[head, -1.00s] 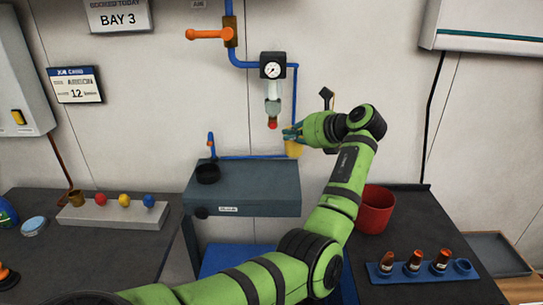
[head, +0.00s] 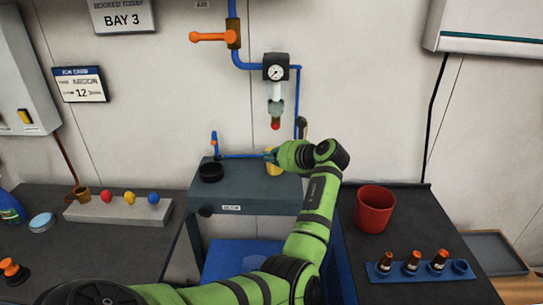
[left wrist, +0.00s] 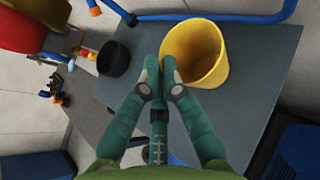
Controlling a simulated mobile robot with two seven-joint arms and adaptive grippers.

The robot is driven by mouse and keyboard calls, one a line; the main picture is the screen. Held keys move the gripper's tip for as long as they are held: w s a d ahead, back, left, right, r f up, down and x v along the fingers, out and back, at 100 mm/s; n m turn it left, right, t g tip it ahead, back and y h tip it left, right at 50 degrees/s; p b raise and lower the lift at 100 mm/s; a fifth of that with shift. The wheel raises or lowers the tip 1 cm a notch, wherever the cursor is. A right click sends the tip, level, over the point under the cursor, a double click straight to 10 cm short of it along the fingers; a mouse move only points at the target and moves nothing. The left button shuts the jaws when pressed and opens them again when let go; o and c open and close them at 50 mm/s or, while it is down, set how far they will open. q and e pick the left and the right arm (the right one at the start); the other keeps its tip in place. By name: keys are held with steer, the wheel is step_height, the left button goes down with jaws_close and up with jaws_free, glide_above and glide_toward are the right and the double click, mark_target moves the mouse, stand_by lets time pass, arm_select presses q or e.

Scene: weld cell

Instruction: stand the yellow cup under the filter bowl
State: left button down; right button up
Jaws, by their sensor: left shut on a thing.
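The yellow cup (head: 272,164) is upright at the grey stand's top (head: 240,187), below the filter bowl (head: 276,107) with its red tip. I cannot tell whether the cup's base touches the stand. My left gripper (head: 270,155) is shut on the cup and partly hides it. In the left wrist view my closed fingertips (left wrist: 161,75) are at the near left side of the cup (left wrist: 205,60), whose open mouth faces the camera. My right gripper is not in view.
A black round cup (head: 211,172) sits on the stand's left part. Blue pipe (head: 240,156) runs behind. A red bin (head: 374,208) and a blue rack (head: 420,271) with several bottles are on the right bench. Colored knobs on a grey block (head: 115,211) are at left.

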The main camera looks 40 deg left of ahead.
arm_select(q)
steer(key=c, duration=1.4)
jaws_free()
steer(key=shift+f, duration=0.1)
steer(key=b+v, duration=0.2)
steer(key=v, duration=1)
steer(key=shift+w, duration=0.1)
